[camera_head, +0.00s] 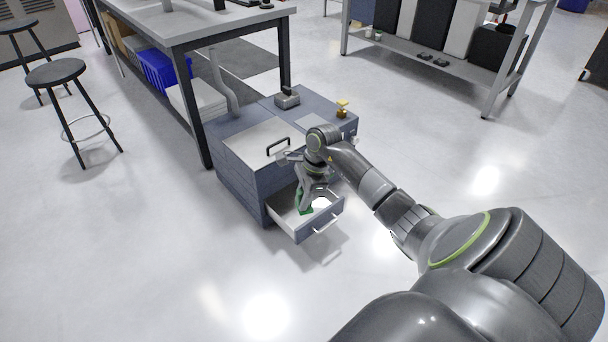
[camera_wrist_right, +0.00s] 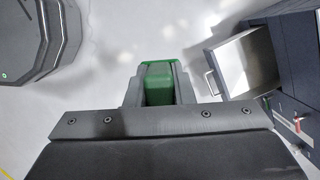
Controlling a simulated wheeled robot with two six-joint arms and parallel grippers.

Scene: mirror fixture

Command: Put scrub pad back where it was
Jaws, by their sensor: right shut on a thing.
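The green scrub pad (camera_wrist_right: 158,82) is between the fingers of my right gripper (camera_wrist_right: 158,88), which is shut on it. In the head view the right gripper (camera_head: 307,200) points down and overlaps the open drawer (camera_head: 325,220), with a bit of the green pad (camera_head: 301,204) showing. In the right wrist view the pad shows against the floor, and the open drawer (camera_wrist_right: 247,65) with its handle is off to the right of the pad. The pad appears apart from the drawer there. My left gripper is not in view.
The drawer belongs to a blue-grey cabinet (camera_head: 237,180) with a black handle (camera_head: 279,146), a grey object (camera_head: 287,98) and a small yellow item (camera_head: 342,108) on top. A workbench (camera_head: 200,25) stands behind. Open floor (camera_head: 150,250) lies left and in front.

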